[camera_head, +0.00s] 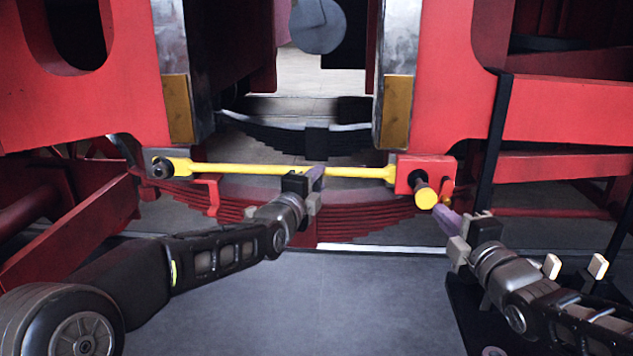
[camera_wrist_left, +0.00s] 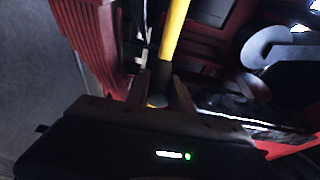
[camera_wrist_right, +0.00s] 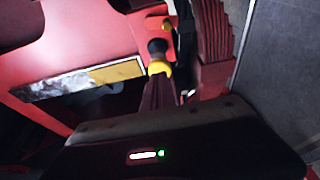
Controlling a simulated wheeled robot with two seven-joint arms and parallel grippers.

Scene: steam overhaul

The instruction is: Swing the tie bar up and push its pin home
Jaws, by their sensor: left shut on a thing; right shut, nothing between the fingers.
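The yellow tie bar (camera_head: 245,169) lies about level across the gap, from a dark pivot (camera_head: 162,167) at the left to a red bracket (camera_head: 440,165) at the right. My left gripper (camera_head: 316,178) is shut on the bar right of its middle; the bar also shows in the left wrist view (camera_wrist_left: 174,35). The pin (camera_head: 427,197) has a yellow round head and a dark shank, and its head stands out from the bracket. My right gripper (camera_head: 443,214) is shut and empty, its tips close to the pin head (camera_wrist_right: 159,68). I cannot tell whether they touch.
A red leaf spring (camera_head: 360,225) lies behind and below the bar. Red frame plates (camera_head: 445,70) with brass-coloured blocks (camera_head: 396,112) flank the gap. A small brass knob (camera_head: 447,201) sits beside the pin. The grey floor (camera_head: 270,310) in front is clear between my arms.

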